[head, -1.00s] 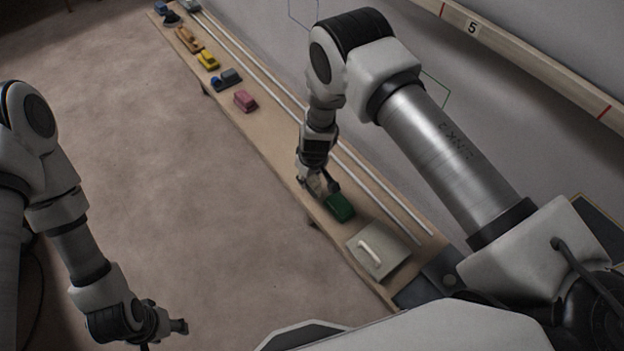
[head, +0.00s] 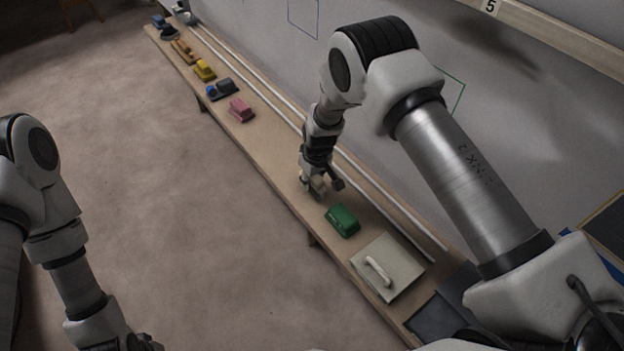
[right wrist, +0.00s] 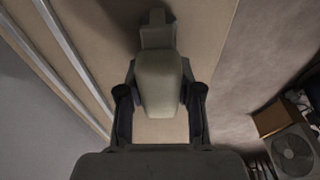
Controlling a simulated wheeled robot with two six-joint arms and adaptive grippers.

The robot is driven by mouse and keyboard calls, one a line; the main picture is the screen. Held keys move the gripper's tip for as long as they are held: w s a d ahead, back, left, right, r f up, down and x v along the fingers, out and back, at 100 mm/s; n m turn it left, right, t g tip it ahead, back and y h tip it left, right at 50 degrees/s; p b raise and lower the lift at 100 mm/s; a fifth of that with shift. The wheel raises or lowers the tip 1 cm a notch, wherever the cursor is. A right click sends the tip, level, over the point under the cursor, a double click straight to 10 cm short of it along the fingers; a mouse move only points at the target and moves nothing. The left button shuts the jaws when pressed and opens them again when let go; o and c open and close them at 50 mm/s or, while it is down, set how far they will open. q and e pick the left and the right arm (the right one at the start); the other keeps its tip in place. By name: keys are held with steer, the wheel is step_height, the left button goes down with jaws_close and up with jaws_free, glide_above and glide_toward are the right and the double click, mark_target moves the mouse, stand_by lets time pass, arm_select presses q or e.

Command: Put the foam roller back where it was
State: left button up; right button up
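My right gripper (head: 322,187) is over the long wooden bench, just beyond the green block (head: 342,220). In the right wrist view its two fingers (right wrist: 160,115) stand on either side of a grey-beige rounded piece (right wrist: 160,82) with a darker stepped end, and appear closed on it. This piece may be the foam roller; its shape alone does not make that certain. A small beige part of it (head: 318,186) shows between the fingers in the head view. I cannot tell whether it touches the bench. My left gripper is mostly cut off at the bottom edge.
A pale board with a white handle (head: 387,268) lies at the bench's near end. A pink block (head: 241,110), a blue-and-dark item (head: 222,88), a yellow block (head: 204,70) and other tools line the far part. The bench (head: 268,150) is bare between the pink block and my right gripper.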

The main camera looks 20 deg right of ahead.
mark_target(316, 178)
steer(key=o, duration=0.4)
steer(key=shift+o, duration=0.2)
steer(key=r, duration=0.4)
steer(key=s+r, duration=0.1)
steer(key=r, duration=0.7)
steer(key=shift+s+d, duration=0.25)
steer(key=shift+s, duration=0.1)
